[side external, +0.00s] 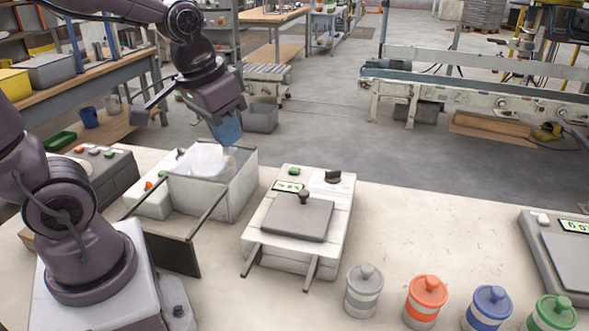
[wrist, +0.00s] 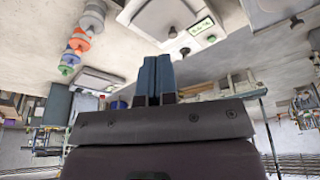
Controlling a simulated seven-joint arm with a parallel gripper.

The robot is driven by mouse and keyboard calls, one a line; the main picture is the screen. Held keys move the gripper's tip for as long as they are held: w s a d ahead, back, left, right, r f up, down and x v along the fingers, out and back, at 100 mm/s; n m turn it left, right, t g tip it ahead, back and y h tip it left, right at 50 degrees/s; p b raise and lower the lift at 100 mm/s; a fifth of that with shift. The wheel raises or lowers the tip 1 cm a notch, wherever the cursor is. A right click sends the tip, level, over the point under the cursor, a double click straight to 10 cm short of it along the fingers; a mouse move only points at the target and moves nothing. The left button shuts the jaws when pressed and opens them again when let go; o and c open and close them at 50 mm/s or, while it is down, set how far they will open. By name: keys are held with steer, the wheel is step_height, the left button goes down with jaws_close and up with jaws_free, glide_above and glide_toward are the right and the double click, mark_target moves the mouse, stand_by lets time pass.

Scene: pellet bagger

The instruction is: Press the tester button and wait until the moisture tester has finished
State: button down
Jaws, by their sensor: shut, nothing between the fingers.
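The moisture tester appears to be the white machine (side external: 257,236) at the middle of the table. It has a grey lid with a dark knob (side external: 303,196), a small lit display (side external: 288,186) too small to read, a green button (side external: 294,171) and a black knob (side external: 333,176) at its back. Its display (wrist: 202,26) and black knob (wrist: 185,50) also show at the top of the wrist view. My gripper (side external: 226,130) is shut and empty, with blue fingers (wrist: 158,75). It hangs in the air to the left of and behind the tester, clear of the button.
Left of the tester stands an open white bin (side external: 237,188) holding white material, with a dark flap (side external: 172,250) in front. Grey, orange (side external: 426,297), blue and green lidded jars line the table's front right. A scale (side external: 560,245) is at the right. The table's back right is clear.

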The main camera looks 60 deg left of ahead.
steer(key=w+a+f+n, duration=0.4)
steer(key=w+a+f, duration=0.2)
steer(key=w, duration=0.3)
steer(key=n+t+y, duration=0.4)
steer(key=n+t, duration=0.1)
steer(key=n, duration=0.3)
glide_above(292, 169)
step_height(292, 169, down, 5)
steer(key=shift+a, duration=0.1)
steer(key=shift+f, duration=0.15)
steer(key=shift+f, duration=4.35)
steer(key=shift+f, duration=0.4)
